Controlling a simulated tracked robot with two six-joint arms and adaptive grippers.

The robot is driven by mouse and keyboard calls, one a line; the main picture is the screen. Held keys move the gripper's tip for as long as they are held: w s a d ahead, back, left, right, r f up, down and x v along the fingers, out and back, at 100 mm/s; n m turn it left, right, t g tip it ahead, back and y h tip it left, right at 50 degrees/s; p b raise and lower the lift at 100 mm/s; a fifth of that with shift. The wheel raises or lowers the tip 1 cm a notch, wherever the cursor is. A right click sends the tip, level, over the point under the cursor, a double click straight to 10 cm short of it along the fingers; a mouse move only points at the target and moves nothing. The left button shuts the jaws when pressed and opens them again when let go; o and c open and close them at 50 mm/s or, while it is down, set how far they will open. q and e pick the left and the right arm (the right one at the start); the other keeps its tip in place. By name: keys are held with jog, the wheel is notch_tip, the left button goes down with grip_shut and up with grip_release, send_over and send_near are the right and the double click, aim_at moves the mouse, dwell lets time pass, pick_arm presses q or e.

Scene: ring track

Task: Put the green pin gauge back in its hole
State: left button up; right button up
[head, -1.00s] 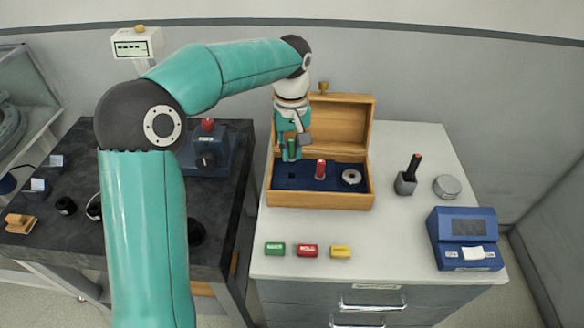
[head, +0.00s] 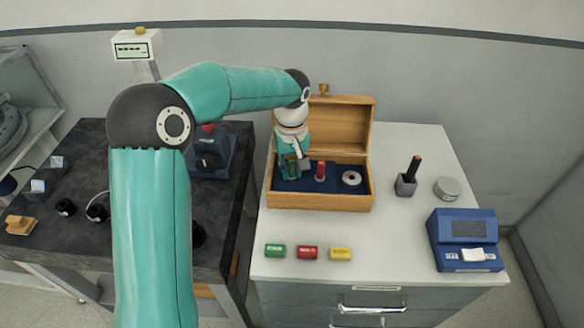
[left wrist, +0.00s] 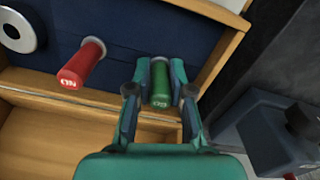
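The green pin gauge (left wrist: 160,88) is between the two fingers of my left gripper (left wrist: 161,80), which is shut on it. In the head view my left gripper (head: 291,169) points down over the left part of the open wooden box (head: 320,202), with the green pin gauge upright at the blue insert (head: 335,185). The gripper covers the hole there, so I cannot tell how deep the pin sits. A red pin gauge (head: 320,171) stands in the insert just to the right, also in the left wrist view (left wrist: 82,64). My right gripper is not in view.
A steel ring (head: 351,178) lies in the box's right part. Green (head: 275,250), red (head: 307,252) and yellow (head: 340,253) labelled blocks lie in front. A blue device (head: 464,240) and a dark holder (head: 405,184) stand right. The box lid (head: 340,128) stands open behind.

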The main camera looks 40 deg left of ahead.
pick_arm(q)
jog(key=shift+o, duration=1.4)
notch_tip(320, 180, up, 5)
jog(key=shift+a+r+b, duration=0.15)
jog(key=shift+r+b, duration=0.05)
jog(key=shift+b, duration=0.2)
notch_tip(320, 180, up, 11)
jog(key=p, duration=0.1)
jog(key=shift+r+p, duration=0.15)
jog(key=shift+p, duration=0.25)
